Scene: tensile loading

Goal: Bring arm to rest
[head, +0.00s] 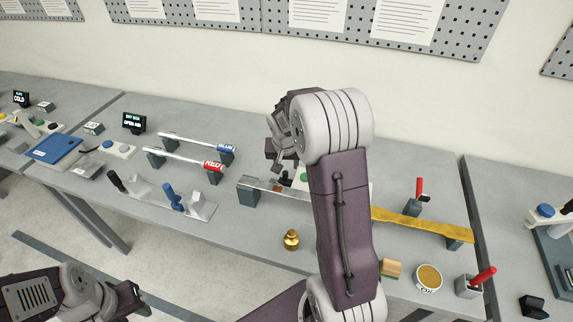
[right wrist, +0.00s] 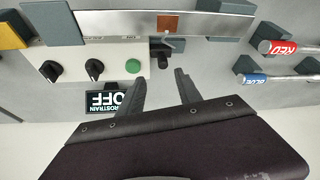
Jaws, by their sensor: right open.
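My right gripper (head: 283,150) is above the back middle of the bench in the head view, partly hidden by my own arm. In the right wrist view its two dark fingers (right wrist: 161,82) are spread apart with nothing between them. The fingers point toward a metal strip (right wrist: 115,22) with an orange square, and a small black part (right wrist: 160,52) beside it. My left arm (head: 75,292) shows at the lower left of the head view, low and off the bench; its jaws cannot be made out.
A red-labelled rod (head: 185,159) and a blue-labelled rod (head: 195,142) lie on supports left of my right arm. A brass weight (head: 291,240), a yellow strip (head: 420,223) and a round tin (head: 428,277) are near it. A strain display (right wrist: 103,101) reads OFF beside two knobs and a green button (right wrist: 132,66).

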